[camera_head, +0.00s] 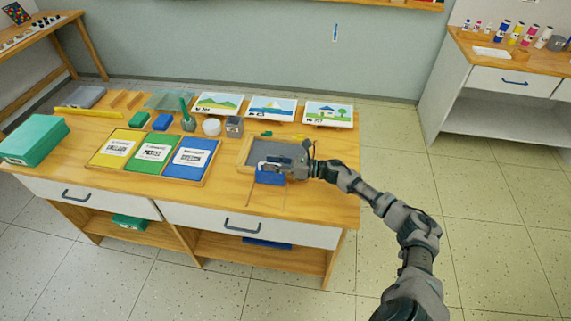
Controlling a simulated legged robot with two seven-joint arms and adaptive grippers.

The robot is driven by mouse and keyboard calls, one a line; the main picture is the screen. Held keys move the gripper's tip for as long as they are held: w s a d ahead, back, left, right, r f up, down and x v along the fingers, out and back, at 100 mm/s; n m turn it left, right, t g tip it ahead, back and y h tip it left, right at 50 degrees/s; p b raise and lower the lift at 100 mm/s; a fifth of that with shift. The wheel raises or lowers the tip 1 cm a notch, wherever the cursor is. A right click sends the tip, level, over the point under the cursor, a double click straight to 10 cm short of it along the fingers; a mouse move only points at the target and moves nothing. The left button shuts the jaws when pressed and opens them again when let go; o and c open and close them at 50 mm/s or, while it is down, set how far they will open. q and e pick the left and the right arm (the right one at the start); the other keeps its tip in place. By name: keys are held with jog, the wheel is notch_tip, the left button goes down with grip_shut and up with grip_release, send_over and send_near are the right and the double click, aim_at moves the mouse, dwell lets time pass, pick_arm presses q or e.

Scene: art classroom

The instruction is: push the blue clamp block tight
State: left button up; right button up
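The blue clamp block (271,179) is at the front side of a wooden frame (245,150) that holds a grey plate (283,150). Two thin rails run from there toward the table's front edge. My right gripper (268,164) reaches in from the right and lies just above and behind the block in the picture, covering its upper part. Whether the fingers touch the block, and whether they are open or shut, is too small to tell. My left gripper is out of view.
The wooden table (225,190) also carries yellow, green and blue cards in a tray, a green box (34,140), a white jar (211,127), a grey block (234,126) and several small paintings at the back. The table's front right corner is clear.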

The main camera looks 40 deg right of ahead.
jog(key=v, duration=1.1)
jog(key=shift+d+f, duration=0.15)
jog(key=shift+d, duration=0.05)
jog(key=shift+a, duration=0.1)
